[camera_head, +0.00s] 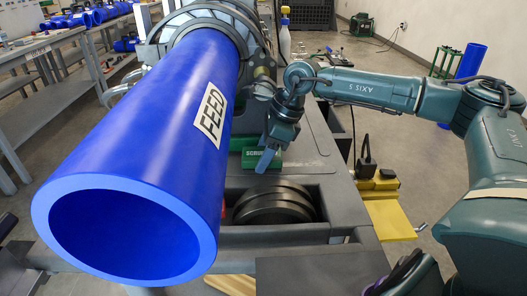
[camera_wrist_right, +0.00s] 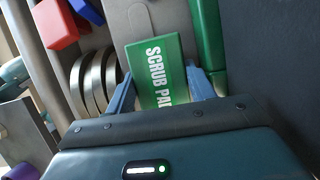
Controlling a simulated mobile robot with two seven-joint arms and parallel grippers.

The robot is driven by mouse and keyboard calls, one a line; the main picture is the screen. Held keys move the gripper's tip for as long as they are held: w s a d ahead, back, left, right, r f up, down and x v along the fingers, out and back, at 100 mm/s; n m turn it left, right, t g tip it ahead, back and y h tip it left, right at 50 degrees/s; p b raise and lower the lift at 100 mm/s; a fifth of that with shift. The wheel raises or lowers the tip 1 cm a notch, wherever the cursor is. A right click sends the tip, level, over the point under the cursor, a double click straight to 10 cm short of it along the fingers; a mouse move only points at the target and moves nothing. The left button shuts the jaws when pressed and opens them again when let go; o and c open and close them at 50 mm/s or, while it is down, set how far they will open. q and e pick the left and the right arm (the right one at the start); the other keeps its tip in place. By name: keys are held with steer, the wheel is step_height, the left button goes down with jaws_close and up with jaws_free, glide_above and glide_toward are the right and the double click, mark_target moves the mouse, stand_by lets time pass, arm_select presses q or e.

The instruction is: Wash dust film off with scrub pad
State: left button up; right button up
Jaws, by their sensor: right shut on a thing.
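A large blue pipe (camera_head: 150,150) with a white FEED label (camera_head: 211,112) lies in the fusion machine's round clamp (camera_head: 205,22), its open end towards me. I cannot make out a dust film on it. My right gripper (camera_head: 266,160) is at the green scrub pad (camera_head: 249,160), to the right of the pipe. In the right wrist view the scrub pad (camera_wrist_right: 158,62) sits between the two blue fingers, and the gripper (camera_wrist_right: 160,82) is shut on it. I cannot tell whether the pad still touches the cart deck. My left gripper is not in view.
The grey cart deck (camera_head: 315,150) lies around the pad. Metal discs (camera_head: 277,203) sit in a recess nearer me; red (camera_wrist_right: 54,24) and blue (camera_wrist_right: 86,11) blocks show near them. A yellow item (camera_head: 379,190) is at right. A workbench (camera_head: 45,42) stands at left.

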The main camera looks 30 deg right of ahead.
mark_target(280, 153)
steer(key=shift+f+b, duration=0.35)
steer(key=shift+f, duration=0.2)
steer(key=shift+d, duration=0.1)
steer(key=shift+s+d, duration=0.45)
steer(key=shift+d, duration=0.2)
steer(key=shift+s+d, duration=0.45)
steer(key=shift+d, duration=0.2)
steer(key=shift+s+d+f, duration=0.1)
steer(key=shift+s+d, duration=0.45)
steer(key=shift+d, duration=0.3)
steer(key=shift+s+d+f, duration=0.1)
steer(key=shift+s+d, duration=0.45)
steer(key=shift+d, duration=0.35)
steer(key=shift+s+d, duration=0.55)
steer(key=shift+d, duration=0.3)
steer(key=shift+s+d+r, duration=0.1)
steer(key=shift+s+d, duration=0.45)
steer(key=shift+d, duration=0.4)
steer(key=shift+s+d+r, duration=0.1)
steer(key=shift+s+d, duration=0.45)
steer(key=shift+d, duration=0.35)
steer(key=shift+s+d+b, duration=0.2)
steer(key=shift+s+d, duration=0.2)
steer(key=shift+d, duration=0.3)
steer(key=shift+s+d+b, duration=0.15)
steer(key=shift+s+d, duration=0.2)
steer(key=shift+d, duration=0.3)
steer(key=shift+f, duration=0.1)
